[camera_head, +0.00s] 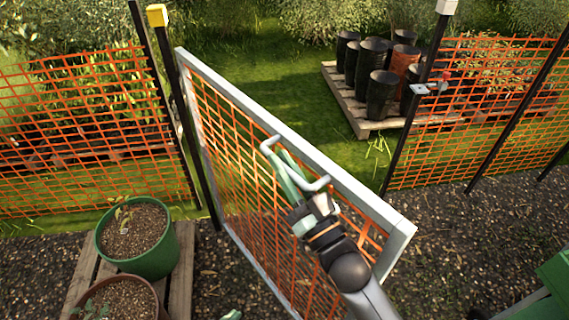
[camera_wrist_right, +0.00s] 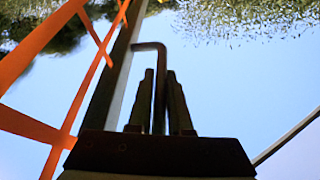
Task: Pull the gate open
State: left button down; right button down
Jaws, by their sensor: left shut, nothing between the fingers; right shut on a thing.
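The gate (camera_head: 240,101) has a pale grey frame with orange mesh. It stands swung open, angled toward me from the yellow-capped hinge post (camera_head: 183,105) at left. My right gripper (camera_head: 284,164) is shut on the gate's pale bar handle (camera_head: 323,183) on the top rail. In the right wrist view the bent handle (camera_wrist_right: 152,46) passes between the two fingers (camera_wrist_right: 159,95). Only a small pale green tip of my left gripper (camera_head: 232,315) shows at the bottom edge; it is shut and empty, below the gate.
A latch post (camera_head: 413,112) with a metal catch (camera_head: 431,88) stands right, across the opening. Orange mesh fences (camera_head: 80,130) run either side. Green and brown pots (camera_head: 160,262) sit on a pallet near left. Black pots (camera_head: 380,95) stand on a pallet behind. A green object (camera_head: 535,295) is lower right.

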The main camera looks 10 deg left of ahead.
jog(key=c, duration=0.8)
grip_release()
jog(key=shift+c, duration=0.2)
jog(key=b+v, duration=0.2)
jog(key=v, duration=1)
jog(key=shift+s+d, duration=0.15)
jog(key=shift+f, duration=0.1)
jog(key=b+v, duration=0.1)
jog(key=v, duration=0.7)
jog(key=shift+s+d, duration=0.25)
